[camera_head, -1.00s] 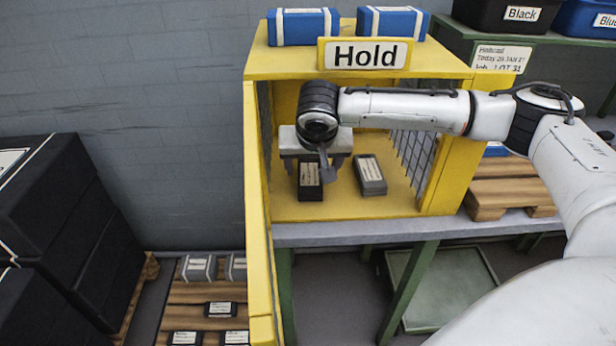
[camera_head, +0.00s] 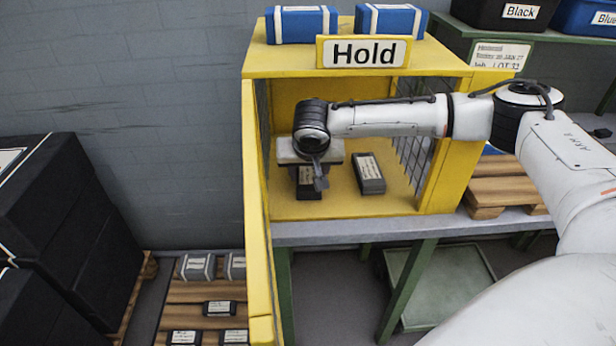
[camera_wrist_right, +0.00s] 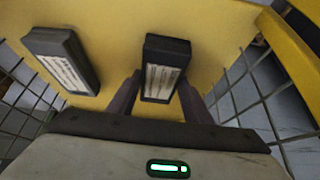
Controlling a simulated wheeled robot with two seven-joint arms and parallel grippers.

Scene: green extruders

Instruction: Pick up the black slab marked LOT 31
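Neither slab's label is readable. My left gripper is not in view.
The yellow bay (camera_head: 254,190) has side walls, mesh at right and a "Hold" sign (camera_head: 364,52). Blue boxes (camera_head: 302,24) sit on top. A pallet (camera_head: 205,295) at lower left holds small grey and black labelled pieces. Black stacked boxes (camera_head: 60,220) stand far left.

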